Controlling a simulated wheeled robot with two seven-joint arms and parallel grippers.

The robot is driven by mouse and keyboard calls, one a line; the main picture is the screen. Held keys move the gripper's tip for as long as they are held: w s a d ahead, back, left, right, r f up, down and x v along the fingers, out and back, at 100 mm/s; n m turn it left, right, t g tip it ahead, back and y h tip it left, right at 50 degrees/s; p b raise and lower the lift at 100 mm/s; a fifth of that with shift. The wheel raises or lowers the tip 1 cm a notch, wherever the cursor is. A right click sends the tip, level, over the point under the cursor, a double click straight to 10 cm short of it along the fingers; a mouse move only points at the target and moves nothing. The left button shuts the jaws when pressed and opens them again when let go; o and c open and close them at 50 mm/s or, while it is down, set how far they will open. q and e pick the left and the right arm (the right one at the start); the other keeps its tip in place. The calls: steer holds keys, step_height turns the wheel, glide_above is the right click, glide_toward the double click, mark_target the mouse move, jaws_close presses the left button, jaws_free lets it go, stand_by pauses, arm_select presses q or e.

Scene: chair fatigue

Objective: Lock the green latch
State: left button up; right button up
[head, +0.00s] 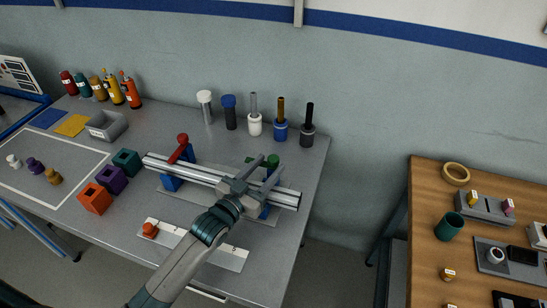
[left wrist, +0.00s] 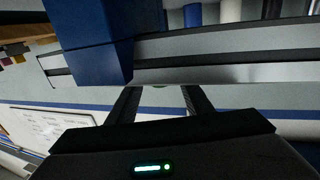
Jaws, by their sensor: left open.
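The green latch (head: 272,161) shows as a rounded green knob near the right end of two silver tubes (head: 185,172). Its lower part is hidden behind my gripper. My left gripper (head: 268,168) is open over the tubes, with its fingers pointing toward the knob. I cannot tell whether they touch it. In the left wrist view the open fingers (left wrist: 158,92) are empty, near a blue block (left wrist: 90,42) and a silver tube (left wrist: 225,72). No green part shows there. A red latch (head: 181,149) stands over the tubes' left part. My right gripper is out of view.
A plate with a red knob (head: 150,230) lies in front, partly under my left arm. Orange (head: 95,198), purple and green boxes stand left of the tubes. Several bottles (head: 254,122) line the back. A wooden table (head: 425,215) stands at right across a gap.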

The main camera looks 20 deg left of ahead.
mark_target(270, 164)
arm_select(q)
steer(key=shift+x, duration=1.7)
jaws_close()
